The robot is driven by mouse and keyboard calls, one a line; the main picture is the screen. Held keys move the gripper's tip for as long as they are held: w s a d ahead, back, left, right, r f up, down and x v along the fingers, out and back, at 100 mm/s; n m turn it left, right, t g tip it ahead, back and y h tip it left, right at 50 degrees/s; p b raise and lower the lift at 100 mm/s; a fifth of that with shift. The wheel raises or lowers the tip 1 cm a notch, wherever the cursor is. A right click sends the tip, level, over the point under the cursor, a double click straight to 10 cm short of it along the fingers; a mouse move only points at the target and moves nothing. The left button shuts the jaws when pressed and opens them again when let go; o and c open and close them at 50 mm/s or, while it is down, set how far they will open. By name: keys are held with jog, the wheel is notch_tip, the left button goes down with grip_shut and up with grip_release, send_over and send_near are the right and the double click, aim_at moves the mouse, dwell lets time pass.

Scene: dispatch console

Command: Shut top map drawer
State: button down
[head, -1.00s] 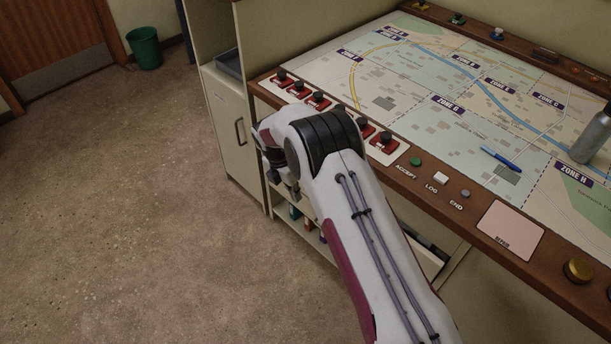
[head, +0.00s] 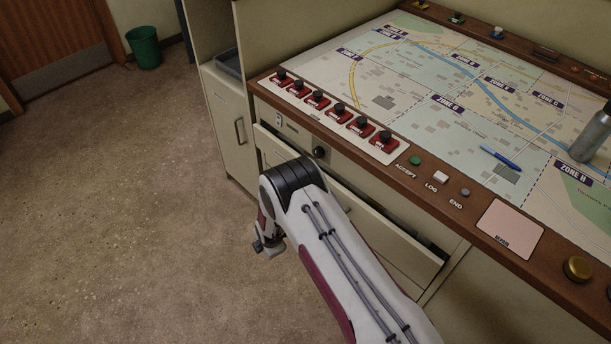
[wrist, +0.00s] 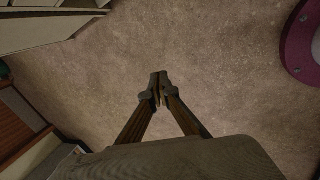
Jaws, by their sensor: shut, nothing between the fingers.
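The cream map drawer (head: 410,256) stands out from under the console's front edge, with a strip of its inside showing behind its front panel. My forearm and wrist cover part of its front. My gripper (head: 268,248) is low in front of the drawer, over the floor, apart from it; its fingers are mostly hidden behind my wrist in the head view. In the wrist view my gripper (wrist: 159,88) has its fingertips together, empty, above the brown floor. Pale cabinet edges, perhaps the drawer's, show at the upper left there.
The console top holds a map, a row of red switches (head: 340,112), a pen (head: 501,160) and a grey bottle (head: 594,136). A black knob (head: 319,152) shows under the console's edge. A cabinet (head: 230,125) stands left. The floor at left is clear up to the green bin (head: 144,47).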

jog(key=w+d+r+m+t, duration=0.5)
jog(key=d+t, duration=0.2)
jog(key=t, duration=0.3)
notch_tip(320, 180, up, 11)
jog(key=w+d+m+t+h, duration=0.1)
jog(key=d+t, duration=0.1)
jog(key=t, duration=0.2)
jog(key=shift+d+m+t+h, duration=0.3)
jog(key=shift+m+t+h, duration=0.1)
jog(key=shift+w, duration=0.15)
jog(key=w+d, duration=0.2)
jog(key=w, duration=1)
jog(key=shift+w+d, duration=0.25)
jog(key=shift+d, duration=0.15)
jog(key=shift+w+d, duration=0.1)
